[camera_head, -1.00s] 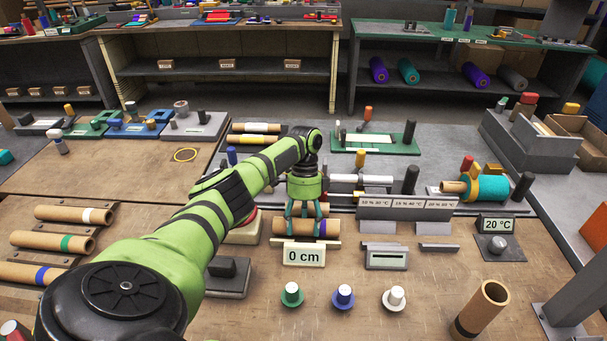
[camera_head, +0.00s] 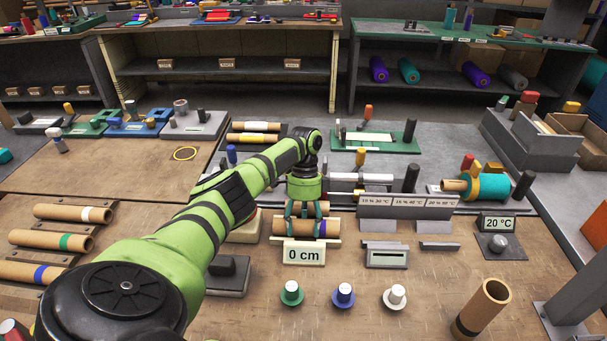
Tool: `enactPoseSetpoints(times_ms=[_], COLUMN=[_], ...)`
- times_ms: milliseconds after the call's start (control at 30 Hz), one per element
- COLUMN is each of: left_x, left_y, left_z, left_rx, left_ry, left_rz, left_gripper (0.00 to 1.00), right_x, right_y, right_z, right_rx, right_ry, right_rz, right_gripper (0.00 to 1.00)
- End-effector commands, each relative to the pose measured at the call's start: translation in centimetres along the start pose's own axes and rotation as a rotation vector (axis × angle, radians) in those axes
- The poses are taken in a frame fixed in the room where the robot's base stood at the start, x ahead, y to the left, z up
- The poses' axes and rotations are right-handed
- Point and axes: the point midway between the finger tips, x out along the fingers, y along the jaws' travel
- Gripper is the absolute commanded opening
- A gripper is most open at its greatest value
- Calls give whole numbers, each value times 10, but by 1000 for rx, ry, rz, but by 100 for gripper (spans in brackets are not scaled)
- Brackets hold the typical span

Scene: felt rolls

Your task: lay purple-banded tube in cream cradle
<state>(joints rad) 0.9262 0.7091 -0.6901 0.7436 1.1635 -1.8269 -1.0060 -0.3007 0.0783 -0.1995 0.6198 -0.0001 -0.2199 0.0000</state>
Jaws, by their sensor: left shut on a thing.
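A brown cardboard tube with a purple band (camera_head: 321,229) near its right end lies level, left to right, just behind the "0 cm" sign (camera_head: 303,255). The cream cradle (camera_head: 333,241) shows as pale edges under the tube, on both sides of that sign. My left gripper (camera_head: 304,215) points down from above and is shut on the tube near its middle. The tube is at the cradle, but the sign and fingers hide whether it rests fully on it. My right gripper is not in view.
Several banded tubes lie on a rack (camera_head: 106,222) at left. Green (camera_head: 291,294), blue (camera_head: 343,296) and white (camera_head: 395,298) plugs stand in front. An open brown tube (camera_head: 482,308) stands at front right. A labelled grey panel (camera_head: 406,208) stands right of the gripper.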

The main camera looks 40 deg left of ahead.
Motion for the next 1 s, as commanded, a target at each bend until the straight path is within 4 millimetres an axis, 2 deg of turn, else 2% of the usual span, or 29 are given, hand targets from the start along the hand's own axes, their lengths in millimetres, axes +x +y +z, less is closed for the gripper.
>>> enactPoseSetpoints(times_ms=[167,200,233,267,767,867,1000], left_x=[0,0,0,0,0,-5,-26], left_y=[0,0,0,0,0,0,-1], left_z=[0,0,0,0,0,0,-1], left_rx=[0,0,0,0,0,0,-1], left_ry=[0,0,0,0,0,1,4], left_rz=[0,0,0,0,0,-1,-3], left_gripper=[10,70,82,90,90,90,90], right_x=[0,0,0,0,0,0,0], right_y=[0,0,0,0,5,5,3], right_z=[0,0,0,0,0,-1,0], right_rx=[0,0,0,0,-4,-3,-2], right_ry=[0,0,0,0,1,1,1], right_rz=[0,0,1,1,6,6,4], right_gripper=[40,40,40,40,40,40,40])
